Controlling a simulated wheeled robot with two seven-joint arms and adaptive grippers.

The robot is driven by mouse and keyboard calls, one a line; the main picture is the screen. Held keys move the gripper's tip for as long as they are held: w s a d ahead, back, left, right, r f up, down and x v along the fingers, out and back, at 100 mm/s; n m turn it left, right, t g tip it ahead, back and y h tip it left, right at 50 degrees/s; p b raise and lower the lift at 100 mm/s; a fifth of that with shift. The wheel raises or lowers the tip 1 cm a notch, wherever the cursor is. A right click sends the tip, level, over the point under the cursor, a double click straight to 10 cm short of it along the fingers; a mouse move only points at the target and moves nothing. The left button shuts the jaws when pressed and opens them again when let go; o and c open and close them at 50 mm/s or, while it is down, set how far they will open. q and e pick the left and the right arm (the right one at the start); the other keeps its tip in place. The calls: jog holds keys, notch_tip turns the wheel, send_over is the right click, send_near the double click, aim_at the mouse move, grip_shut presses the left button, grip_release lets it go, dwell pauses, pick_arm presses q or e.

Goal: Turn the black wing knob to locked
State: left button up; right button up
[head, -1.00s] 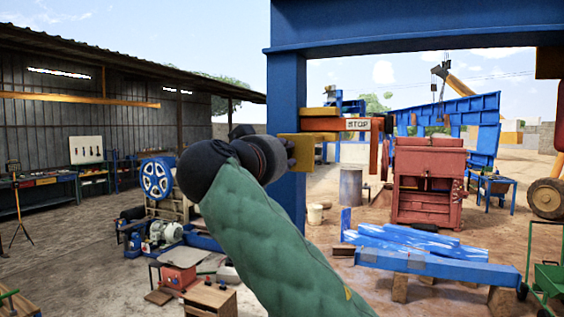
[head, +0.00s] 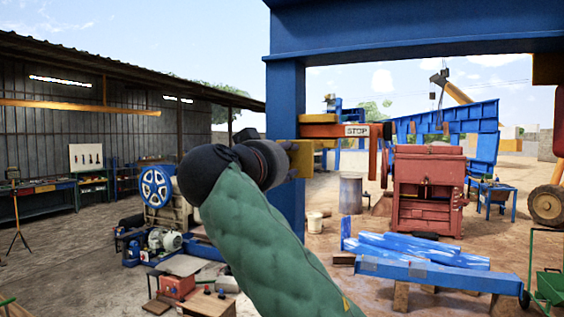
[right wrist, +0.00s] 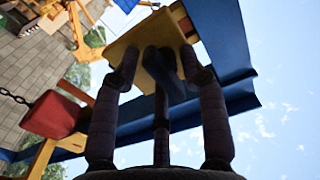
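The black wing knob (right wrist: 164,72) sits on a yellow plate (right wrist: 128,45) in the right wrist view. My right gripper (right wrist: 160,58) has its fingers on both sides of the knob, close to the plate. Yellow shows between the left finger and the knob; whether the right finger touches it I cannot tell. In the head view my right gripper (head: 288,158) is at the yellow block (head: 303,165) on the blue post, and it hides the knob. My left gripper is not in view.
The blue post (head: 290,215) and overhead beam (head: 420,30) frame the spot. An orange bar with a STOP sign (head: 357,130) extends right from the post. A red crusher (head: 428,190) and blue beams (head: 430,272) stand beyond. A chain (right wrist: 15,97) hangs by a red block.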

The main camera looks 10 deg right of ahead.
jog(key=shift+a, duration=0.1)
jog(key=shift+s+a, duration=0.1)
jog(key=shift+a, duration=0.05)
jog(key=v, duration=1.1)
jog(key=shift+s, duration=0.25)
